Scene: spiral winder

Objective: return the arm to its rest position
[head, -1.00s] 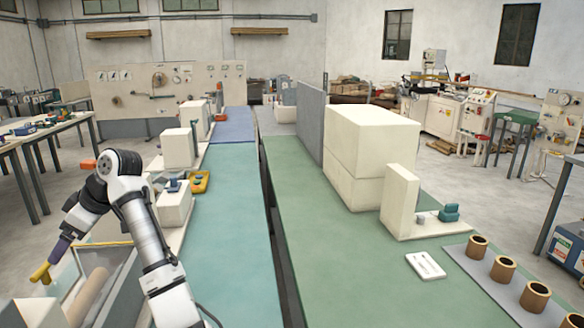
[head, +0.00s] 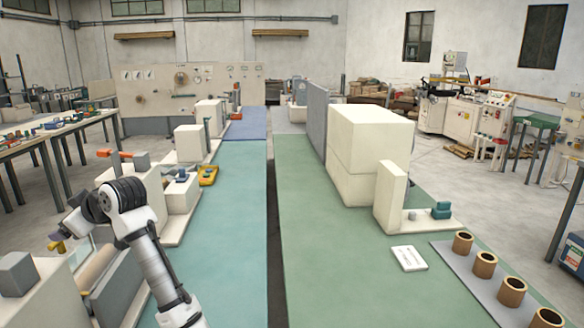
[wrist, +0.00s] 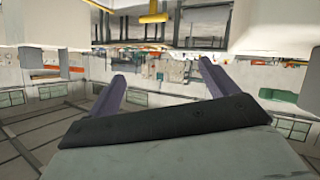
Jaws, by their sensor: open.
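My white and black arm (head: 152,255) rises from the bottom left of the head view and bends at a dark ribbed joint. Its far end points away to the left. My gripper is mostly hidden there, with only a little purple showing beside a yellow part (head: 57,246). In the wrist view my gripper (wrist: 160,69) has two purple fingers spread wide apart, with nothing between them. The wrist picture looks upside down.
A cream machine block with a grey top (head: 16,274) and a roll in a trough (head: 97,268) lie close to the arm at left. A teal floor strip (head: 235,220) is clear. Yellow bars (wrist: 153,17) show in the wrist view. Several brown-rimmed cylinders (head: 484,264) stand at right.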

